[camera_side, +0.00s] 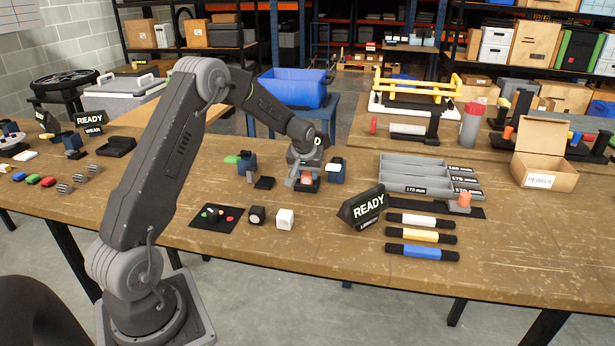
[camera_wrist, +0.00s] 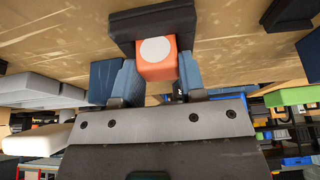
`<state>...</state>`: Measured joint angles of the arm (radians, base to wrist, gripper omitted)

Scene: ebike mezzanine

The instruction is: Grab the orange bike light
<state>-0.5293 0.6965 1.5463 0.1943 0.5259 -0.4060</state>
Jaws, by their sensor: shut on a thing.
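The orange bike light (camera_wrist: 155,70) is a small orange block with a round white face in the wrist view. It sits between the two blue-grey fingers of my gripper (camera_wrist: 157,75), which are shut on it. A black base or pad (camera_wrist: 150,24) lies right beside the light; I cannot tell whether they touch. In the side view my gripper (camera_side: 306,180) points down at the table, and the light shows as a small orange-red patch (camera_side: 307,179) between the fingers, partly hidden.
Blue blocks stand close on both sides, one left (camera_side: 247,162) and one right (camera_side: 336,172). Grey trays (camera_side: 405,180) stand to the right. Bare wood lies along the front edge.

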